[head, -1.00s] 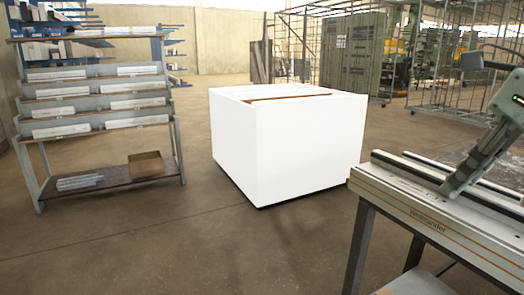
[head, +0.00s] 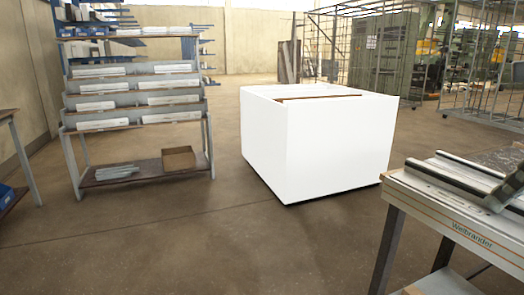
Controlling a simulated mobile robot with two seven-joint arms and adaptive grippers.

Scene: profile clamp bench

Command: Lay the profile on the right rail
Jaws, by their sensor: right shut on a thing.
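My right gripper (head: 502,200) is at the right edge, partly cut off, with its fingers shut on a long dark-and-silver bar, which seems to be the profile (head: 445,180). This bar is low over or on the bench top, near its front side; I cannot tell whether it touches. A second long bar (head: 470,165), a rail by its look, runs parallel behind it. Which of the bars is the right rail is unclear, as the bench (head: 465,235) runs out of view on the right. My left gripper is out of view.
A large white box (head: 320,150) with an open top stands mid-floor. A shelf rack (head: 140,125) with several pale profiles and a cardboard box (head: 179,159) stands left. A table (head: 8,118) shows at the left edge.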

